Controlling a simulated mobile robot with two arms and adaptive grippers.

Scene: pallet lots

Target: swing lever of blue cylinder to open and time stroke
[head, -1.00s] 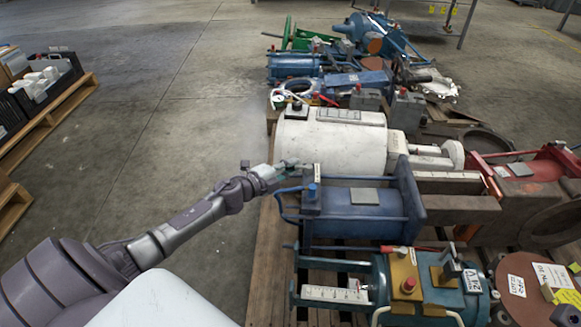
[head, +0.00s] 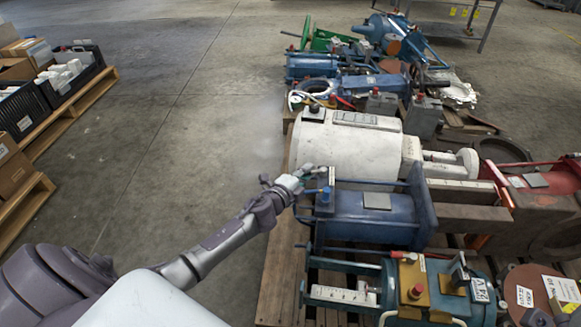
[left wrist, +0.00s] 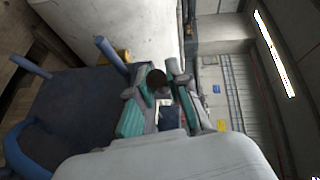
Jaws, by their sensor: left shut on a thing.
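The blue cylinder (head: 350,232) lies on a wooden pallet, with a blue tube frame at its left end. A small grey upright part (head: 331,178) stands on a blue fitting at that end. My left gripper (head: 308,174) is at the cylinder's upper left corner, beside the white cylinder. In the left wrist view, my left gripper (left wrist: 160,100) has its teal-padded fingers around a dark round knob (left wrist: 156,79), taken to be the lever's end. The lever's shaft is mostly hidden by the fingers. The blue cylinder's end (left wrist: 65,110) fills the left of that view. My right gripper is not in view.
The white cylinder (head: 345,148) lies just behind the blue one. A teal cylinder (head: 455,298) with yellow fittings lies in front. A red-framed unit (head: 545,180) is to the right. Open concrete floor (head: 150,130) lies left of the pallet. Faint haze hangs near the white cylinder.

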